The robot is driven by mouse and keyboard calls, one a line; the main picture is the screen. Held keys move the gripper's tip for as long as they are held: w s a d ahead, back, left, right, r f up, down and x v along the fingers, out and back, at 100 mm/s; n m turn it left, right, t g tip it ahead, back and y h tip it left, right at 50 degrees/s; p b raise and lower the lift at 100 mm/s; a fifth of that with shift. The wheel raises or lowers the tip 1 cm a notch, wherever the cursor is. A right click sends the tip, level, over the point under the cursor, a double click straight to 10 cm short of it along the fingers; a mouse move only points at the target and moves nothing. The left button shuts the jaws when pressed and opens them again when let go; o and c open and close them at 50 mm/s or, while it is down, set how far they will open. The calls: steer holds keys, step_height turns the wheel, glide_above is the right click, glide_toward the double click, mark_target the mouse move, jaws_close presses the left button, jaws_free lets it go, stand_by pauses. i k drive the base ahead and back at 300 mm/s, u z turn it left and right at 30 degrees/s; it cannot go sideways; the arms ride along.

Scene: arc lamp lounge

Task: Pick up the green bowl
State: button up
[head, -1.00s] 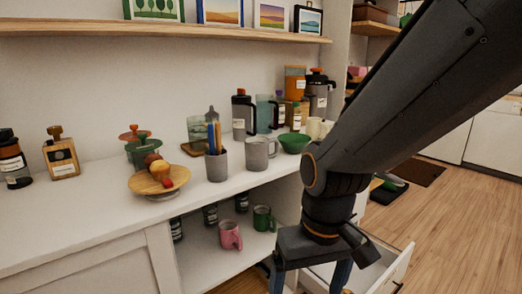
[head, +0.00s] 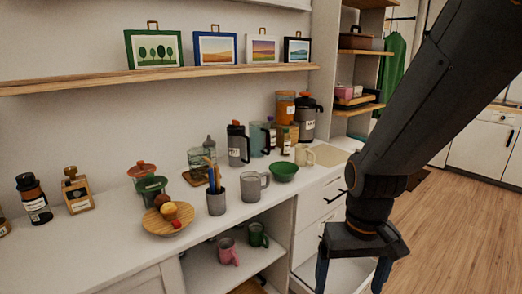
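The green bowl (head: 284,172) stands upright on the white counter, right of a grey mug (head: 253,186) and in front of several jars and presses. My gripper (head: 347,279) hangs low at the right, in front of the cabinet drawers, below and to the right of the bowl. Its two blue-grey fingers are spread wide apart with nothing seen between them; the tips run near the bottom edge of the picture.
A pen cup (head: 216,202) and a wooden fruit plate (head: 167,218) stand left of the bowl. A cream mug (head: 304,156) stands behind it to the right. A shelf (head: 170,76) with pictures runs above. A pink mug (head: 228,251) sits on the lower shelf.

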mark_target(283, 171)
steer(key=u, duration=0.1)
steer(key=i, duration=1.1)
steer(key=z, duration=0.35)
